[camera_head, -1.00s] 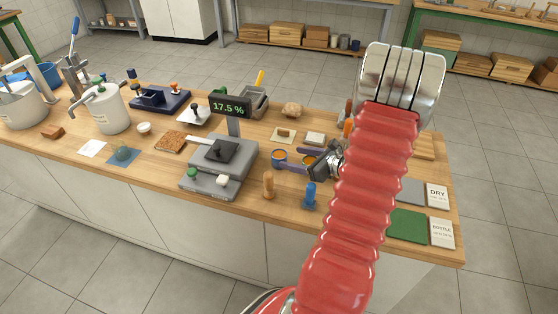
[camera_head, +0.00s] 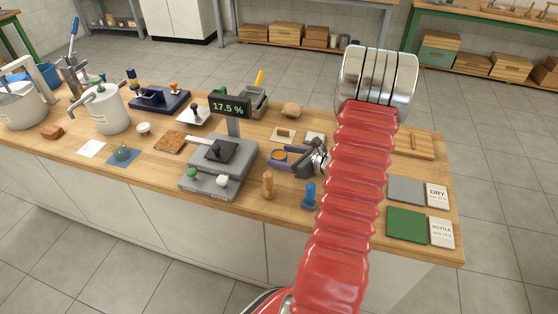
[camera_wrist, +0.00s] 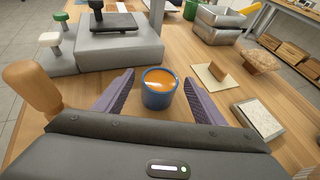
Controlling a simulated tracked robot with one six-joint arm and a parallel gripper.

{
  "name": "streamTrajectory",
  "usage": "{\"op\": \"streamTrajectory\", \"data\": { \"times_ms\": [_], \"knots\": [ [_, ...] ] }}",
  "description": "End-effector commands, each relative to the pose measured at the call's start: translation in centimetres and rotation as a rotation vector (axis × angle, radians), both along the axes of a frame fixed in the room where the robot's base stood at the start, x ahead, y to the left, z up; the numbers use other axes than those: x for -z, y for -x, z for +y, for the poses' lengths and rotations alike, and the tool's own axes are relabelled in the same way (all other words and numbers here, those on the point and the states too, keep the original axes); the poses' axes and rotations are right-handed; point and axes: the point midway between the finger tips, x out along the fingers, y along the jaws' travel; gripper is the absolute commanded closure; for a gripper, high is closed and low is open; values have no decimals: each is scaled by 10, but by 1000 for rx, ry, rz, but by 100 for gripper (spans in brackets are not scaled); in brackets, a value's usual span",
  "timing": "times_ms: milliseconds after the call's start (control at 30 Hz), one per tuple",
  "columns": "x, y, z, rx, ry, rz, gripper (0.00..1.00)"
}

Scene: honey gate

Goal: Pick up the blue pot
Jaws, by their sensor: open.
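The blue pot (camera_wrist: 159,92), a small round cup with orange contents, stands upright on the wooden bench. In the wrist view it sits between the two purple fingers of my gripper (camera_wrist: 160,98), with a visible gap on the left side; the right finger is close to it. In the head view the pot (camera_head: 279,156) shows between the finger ends of my gripper (camera_head: 281,159), just right of the grey scale. My gripper is open and low over the bench. The arm hides part of the bench to the right.
The grey scale (camera_head: 205,180) with its 17.5 % display (camera_head: 230,107) stands close on the left. A wooden peg (camera_head: 268,185) and a blue peg (camera_head: 309,195) stand in front. Green (camera_head: 406,225) and grey mats lie further right.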

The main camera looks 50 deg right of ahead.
Motion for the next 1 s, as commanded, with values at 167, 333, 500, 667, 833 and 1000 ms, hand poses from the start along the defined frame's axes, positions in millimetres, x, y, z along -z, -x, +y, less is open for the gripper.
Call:
{"op": "streamTrajectory", "data": {
  "times_ms": [167,333,500,667,833,1000],
  "knots": [
    [0,0,0,0,0,0,42],
    [0,0,0,0,0,0,54],
    [0,0,0,0,0,0,66],
    [0,0,0,0,0,0,77],
    [0,0,0,0,0,-1,83],
    [-1,0,0,0,0,-1,83]
  ]
}}
